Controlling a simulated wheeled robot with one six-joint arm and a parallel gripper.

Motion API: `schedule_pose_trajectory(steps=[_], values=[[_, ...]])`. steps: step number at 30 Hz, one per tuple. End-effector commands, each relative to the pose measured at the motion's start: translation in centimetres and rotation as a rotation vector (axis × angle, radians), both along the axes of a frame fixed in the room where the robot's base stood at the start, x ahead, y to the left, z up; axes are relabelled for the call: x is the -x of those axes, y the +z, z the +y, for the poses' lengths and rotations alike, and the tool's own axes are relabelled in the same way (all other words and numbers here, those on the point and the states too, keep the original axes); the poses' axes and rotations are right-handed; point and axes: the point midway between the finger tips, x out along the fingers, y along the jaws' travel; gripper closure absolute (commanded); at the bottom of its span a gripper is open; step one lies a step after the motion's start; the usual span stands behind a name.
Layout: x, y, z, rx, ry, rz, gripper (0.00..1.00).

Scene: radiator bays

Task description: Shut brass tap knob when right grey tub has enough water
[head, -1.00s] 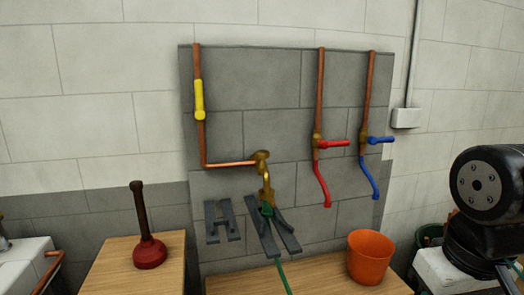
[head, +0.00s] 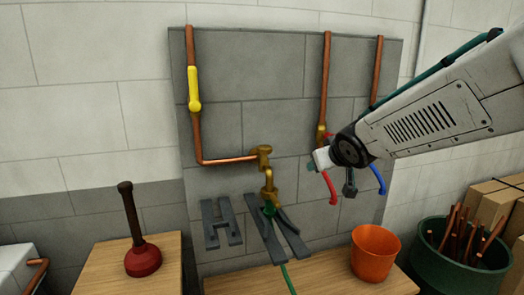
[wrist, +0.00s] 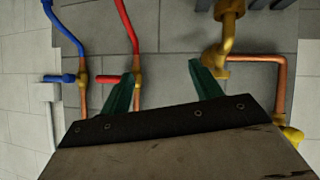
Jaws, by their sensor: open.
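The brass tap (head: 264,158) sits at the end of a copper pipe on the grey block panel, with its spout pointing down to a green hose. In the wrist view the tap (wrist: 226,42) appears inverted, beyond the right finger. My gripper (head: 312,166) reaches in from the right, in front of the red and blue pipes, and is to the right of the tap, apart from it. In the wrist view my gripper (wrist: 160,82) has its two green fingers spread with nothing between them. No grey tub or water is visible in these views.
A red lever (wrist: 108,79) and blue lever (wrist: 58,78) are on the left in the wrist view. Below the panel stand an orange bucket (head: 375,254) and a green tub of pipe pieces (head: 455,262). A plunger (head: 143,258) stands on the left table.

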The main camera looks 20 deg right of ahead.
Motion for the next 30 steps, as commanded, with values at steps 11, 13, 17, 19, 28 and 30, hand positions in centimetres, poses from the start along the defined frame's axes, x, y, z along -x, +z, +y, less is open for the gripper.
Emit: schedule_pose_trajectory(steps=[11,13,17,19,28,30], values=[[-12.4,-1.0,4.5,-0.215,0.55,-0.441,0.36],[-12.6,-1.4,5.3,-0.273,0.631,-0.474,0.36],[-12.5,-1.9,6.3,-0.348,0.725,-0.509,0.36],[-12.5,-2.0,6.6,-0.37,0.751,-0.517,0.36],[-15.6,-2.0,9.3,-0.378,0.764,-0.522,0.36],[-16.4,-2.0,10.0,-0.378,0.764,-0.522,0.36]])
